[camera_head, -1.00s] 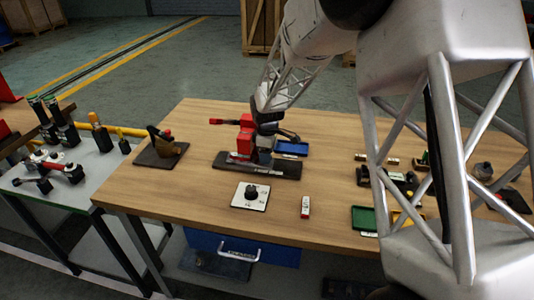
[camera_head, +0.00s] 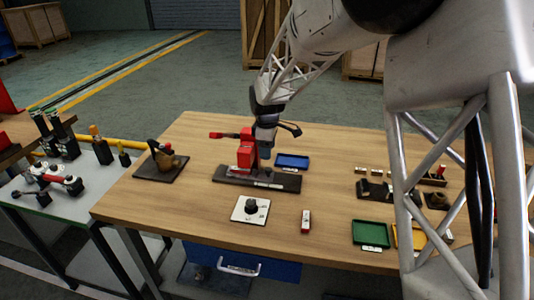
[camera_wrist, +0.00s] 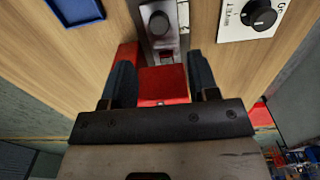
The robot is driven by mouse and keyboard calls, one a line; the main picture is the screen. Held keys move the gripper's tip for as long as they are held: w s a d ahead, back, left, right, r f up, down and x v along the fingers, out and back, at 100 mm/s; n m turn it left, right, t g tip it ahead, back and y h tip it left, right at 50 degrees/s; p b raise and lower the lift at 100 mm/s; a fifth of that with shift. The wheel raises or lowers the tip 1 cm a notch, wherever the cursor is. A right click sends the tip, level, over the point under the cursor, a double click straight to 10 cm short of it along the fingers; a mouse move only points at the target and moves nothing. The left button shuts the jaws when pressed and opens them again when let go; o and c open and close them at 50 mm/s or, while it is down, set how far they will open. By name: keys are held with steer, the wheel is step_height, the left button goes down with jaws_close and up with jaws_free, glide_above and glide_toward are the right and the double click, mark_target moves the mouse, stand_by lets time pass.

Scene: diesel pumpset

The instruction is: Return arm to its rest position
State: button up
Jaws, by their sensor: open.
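My gripper (camera_head: 268,133) is over the black-based red device (camera_head: 246,152) in the middle of the wooden table. In the wrist view its two dark fingers (camera_wrist: 162,72) are spread apart. A red block (camera_wrist: 163,86) of the device shows between and beyond them; I cannot tell whether they touch it. A grey part with a round knob (camera_wrist: 159,23) lies beyond the block. In the head view my arm comes down from the upper right and partly hides the device's right side.
A white plate with a black knob (camera_head: 250,209), a red-and-white piece (camera_head: 306,221), a blue tray (camera_head: 292,161) and a green tray (camera_head: 370,233) lie around. A black-based fixture (camera_head: 161,162) stands left. My arm link covers the table's right side. A side table (camera_head: 85,195) stands left.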

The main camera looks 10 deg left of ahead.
stand_by(0.3)
steer(key=s+d+r+m+t, duration=0.1)
steer(key=s+d+r+m, duration=0.3)
steer(key=s+d+r, duration=0.55)
steer(key=s+d+r+m, duration=0.45)
steer(key=s+d, duration=0.25)
steer(key=d, duration=0.5)
steer(key=s+d+m, duration=0.5)
steer(key=s+d, duration=0.1)
steer(key=s, duration=0.6)
steer(key=s+d+m+t, duration=0.1)
steer(key=s+d+m, duration=0.3)
steer(key=s, duration=0.9)
steer(key=d+f, duration=0.1)
steer(key=d, duration=0.2)
steer(key=shift+d+m+t, duration=0.2)
steer(key=shift+m+t, duration=0.1)
steer(key=shift+m, duration=0.05)
